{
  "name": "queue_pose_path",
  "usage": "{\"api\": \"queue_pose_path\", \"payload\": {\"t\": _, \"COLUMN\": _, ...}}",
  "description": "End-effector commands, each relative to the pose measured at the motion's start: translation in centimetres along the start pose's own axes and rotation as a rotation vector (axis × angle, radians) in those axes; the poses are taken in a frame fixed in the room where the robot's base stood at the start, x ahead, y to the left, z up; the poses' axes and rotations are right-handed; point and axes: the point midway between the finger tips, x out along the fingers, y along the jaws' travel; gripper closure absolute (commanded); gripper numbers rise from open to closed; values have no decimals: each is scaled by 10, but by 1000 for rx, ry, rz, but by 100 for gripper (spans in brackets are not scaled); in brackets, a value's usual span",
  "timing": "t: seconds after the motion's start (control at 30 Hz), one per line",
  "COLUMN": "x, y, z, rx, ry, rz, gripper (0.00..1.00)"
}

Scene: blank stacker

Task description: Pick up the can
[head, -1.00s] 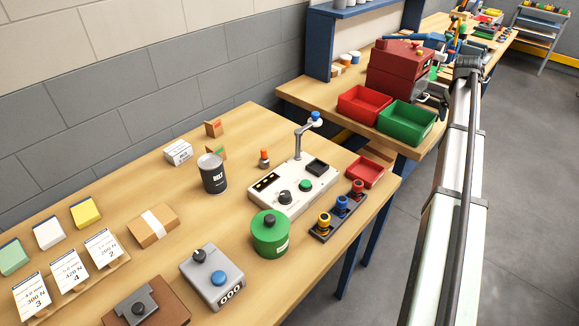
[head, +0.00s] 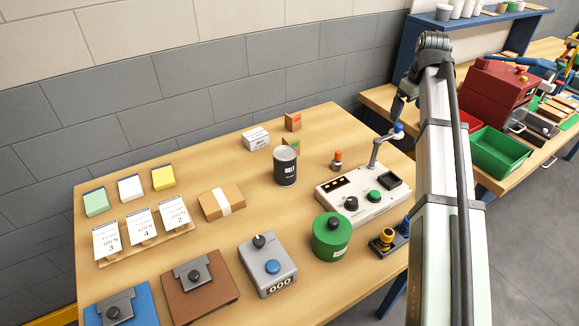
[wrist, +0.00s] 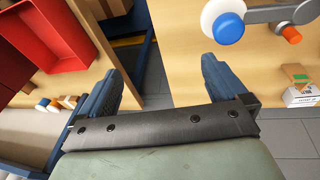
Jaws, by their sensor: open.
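A dark can with a white label (head: 286,167) stands upright towards the back of the near bench in the head view. A green lidded cylinder (head: 331,238), also can-like, stands nearer the front edge. My gripper (head: 401,102) is raised to the right of the dark can, near the tester's bent arm, well apart from both. In the wrist view my gripper (wrist: 165,78) has its two blue fingers spread, with only floor and bench edges seen between them. Neither can shows in the wrist view.
A white control box (head: 365,199) with a blue-tipped arm (head: 397,130) stands right of the dark can. An orange-topped peg (head: 337,159) and a white carton (head: 256,139) are close by. A green bin (head: 500,153) sits on the right bench.

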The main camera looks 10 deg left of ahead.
Motion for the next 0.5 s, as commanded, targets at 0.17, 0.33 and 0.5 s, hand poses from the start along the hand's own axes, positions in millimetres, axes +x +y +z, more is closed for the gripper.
{"api": "queue_pose_path", "payload": {"t": 0.17, "x": -7, "y": -81, "z": -32, "rx": -155, "ry": 4, "rz": -62, "gripper": 1}}
{"api": "queue_pose_path", "payload": {"t": 0.33, "x": -16, "y": -162, "z": -54, "rx": -313, "ry": 6, "rz": -125, "gripper": 1}}
{"api": "queue_pose_path", "payload": {"t": 0.5, "x": -27, "y": -241, "z": -67, "rx": -473, "ry": 7, "rz": -187, "gripper": 1}}
